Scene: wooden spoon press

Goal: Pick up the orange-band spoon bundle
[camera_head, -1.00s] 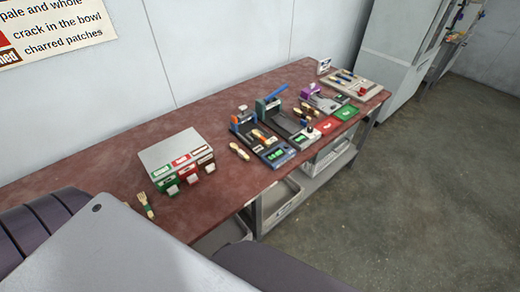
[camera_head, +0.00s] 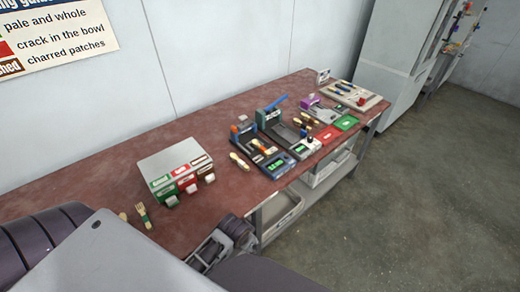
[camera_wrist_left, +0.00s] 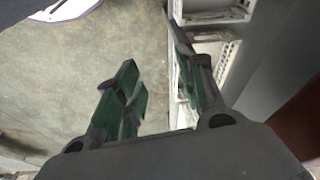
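A small spoon bundle with an orange band (camera_head: 262,146) appears to lie on a dark device with a green display (camera_head: 275,164), in the middle of the table in the head view. It is small there, and I cannot make out its spoons clearly. My left gripper (camera_head: 205,252) is beyond the table's front edge, low and to the left of the bundle, apart from it. In the left wrist view its fingers (camera_wrist_left: 152,62) are spread with nothing between them, above the floor and shelf trays. The bundle is not in that view. My right gripper is not in view.
A box with green, red and dark labels (camera_head: 174,163) stands left on the reddish table (camera_head: 100,170). Loose spoons (camera_head: 240,161) lie beside the devices. A blue-handled press (camera_head: 272,112), red and green mats (camera_head: 346,122) and a tool tray (camera_head: 354,97) are further right. White trays (camera_head: 283,210) sit below.

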